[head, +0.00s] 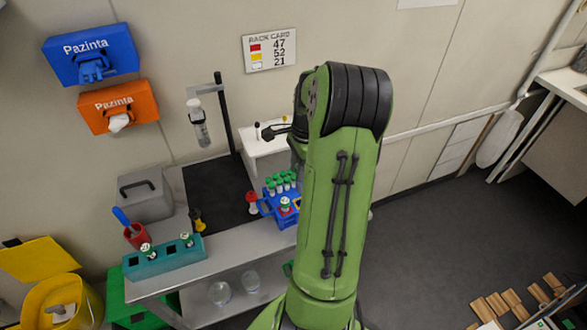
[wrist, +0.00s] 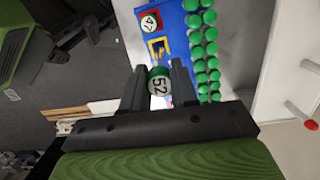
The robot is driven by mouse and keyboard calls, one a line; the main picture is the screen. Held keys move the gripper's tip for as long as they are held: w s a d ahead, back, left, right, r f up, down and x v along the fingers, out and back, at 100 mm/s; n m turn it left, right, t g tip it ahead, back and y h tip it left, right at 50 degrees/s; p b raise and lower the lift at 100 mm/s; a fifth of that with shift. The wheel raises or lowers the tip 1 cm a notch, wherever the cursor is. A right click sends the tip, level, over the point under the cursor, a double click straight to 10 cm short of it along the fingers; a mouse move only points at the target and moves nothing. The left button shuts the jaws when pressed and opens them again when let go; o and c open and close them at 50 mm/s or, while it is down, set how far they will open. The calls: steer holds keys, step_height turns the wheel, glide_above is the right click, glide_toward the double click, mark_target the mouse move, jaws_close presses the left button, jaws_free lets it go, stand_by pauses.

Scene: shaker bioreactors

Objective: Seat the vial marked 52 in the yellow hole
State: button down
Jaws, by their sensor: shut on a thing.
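My gripper (wrist: 160,72) is shut on the vial marked 52 (wrist: 159,86), whose white lid with black digits faces the camera in the wrist view. The blue rack (wrist: 172,20) lies just beyond the fingertips. Its yellow-framed hole (wrist: 159,47) shows just above the held vial in the picture and looks empty. A vial marked 47 (wrist: 150,22) sits in the red-framed hole beside it. The vial's lower end is hidden, so I cannot tell its height over the rack. In the head view, my arm hides the gripper and part of the blue rack (head: 267,208).
Several green-capped vials (wrist: 198,52) stand in rows close beside the right finger. A teal rack (head: 140,271) with vials stands on the bench at left. A wall card (head: 270,50) lists red 47, yellow 52, white 21.

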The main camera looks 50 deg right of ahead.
steer(key=shift+s+f+b, duration=0.6)
steer(key=shift+s, duration=0.05)
steer(key=shift+w+f+b, duration=0.2)
steer(key=shift+f+b, duration=0.3)
steer(key=shift+f, duration=0.1)
steer(key=shift+w+f+b, duration=0.15)
steer(key=shift+f+b, duration=0.3)
steer(key=shift+f, duration=0.1)
steer(key=shift+s+f+b, duration=0.15)
steer(key=shift+f+b, duration=0.3)
steer(key=shift+r, duration=0.15)
steer(key=shift+p, duration=0.3)
steer(key=shift+f+b, duration=2.1)
steer(key=shift+f, duration=1.25)
stand_by(1.5)
steer(key=c, duration=0.8)
jaws_free()
